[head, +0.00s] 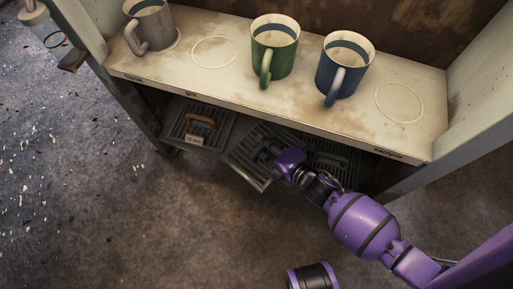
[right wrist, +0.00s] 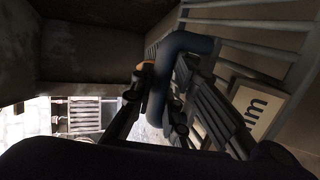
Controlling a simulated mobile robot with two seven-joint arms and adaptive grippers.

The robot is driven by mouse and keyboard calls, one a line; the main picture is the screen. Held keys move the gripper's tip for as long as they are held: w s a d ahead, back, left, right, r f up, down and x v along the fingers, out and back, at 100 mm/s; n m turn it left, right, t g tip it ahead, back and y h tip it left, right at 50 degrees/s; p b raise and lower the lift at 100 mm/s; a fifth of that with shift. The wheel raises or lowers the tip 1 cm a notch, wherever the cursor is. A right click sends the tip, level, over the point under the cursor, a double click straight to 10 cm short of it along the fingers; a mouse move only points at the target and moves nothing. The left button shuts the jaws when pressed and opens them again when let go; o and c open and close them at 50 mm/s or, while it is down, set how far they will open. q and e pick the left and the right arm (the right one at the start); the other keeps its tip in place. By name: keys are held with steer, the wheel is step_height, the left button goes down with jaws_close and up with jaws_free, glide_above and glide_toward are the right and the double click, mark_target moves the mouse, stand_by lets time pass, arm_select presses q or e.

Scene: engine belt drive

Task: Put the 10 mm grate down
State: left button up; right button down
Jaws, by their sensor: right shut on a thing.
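My right gripper (head: 274,158) reaches under the shelf and is shut on the dark blue handle of a slotted grey grate (head: 248,170). This appears to be the 10 mm grate. In the right wrist view, the fingers (right wrist: 158,112) close around the handle (right wrist: 181,48). The grate's bars (right wrist: 250,36) and pale label (right wrist: 258,107) show there; only "mm" is readable. In the head view the grate is turned askew, its near corner sticking out from under the shelf. Whether it touches the surface below cannot be told. My left gripper is not in view.
Left of it lies a grate labelled 12 mm (head: 219,141) with an orange-brown handle. Another grate (head: 338,162) lies right, partly behind my arm. Above, the shelf (head: 190,82) holds a grey mug (head: 155,26), green mug (head: 274,50) and blue mug (head: 340,72). A post (head: 430,158) stands right.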

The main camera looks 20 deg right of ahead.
mark_target(257, 143)
steer(key=shift+w+a+f+b, duration=0.45)
steer(key=shift+w+a+f, duration=0.25)
steer(key=shift+f, duration=0.1)
steer(key=shift+w+a+f+b, duration=0.25)
steer(key=shift+a+f+b, duration=0.05)
steer(key=shift+f, duration=0.1)
step_height(257, 143, down, 3)
steer(key=shift+r+b, duration=0.2)
steer(key=shift+b, duration=0.5)
steer(key=shift+f, duration=0.25)
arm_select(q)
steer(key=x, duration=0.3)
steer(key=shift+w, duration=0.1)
arm_select(e)
steer(key=c, duration=1.8)
jaws_free()
steer(key=shift+s+f, duration=0.1)
steer(key=shift+f, duration=0.1)
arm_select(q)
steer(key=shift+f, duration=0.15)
arm_select(e)
steer(key=shift+o, duration=0.4)
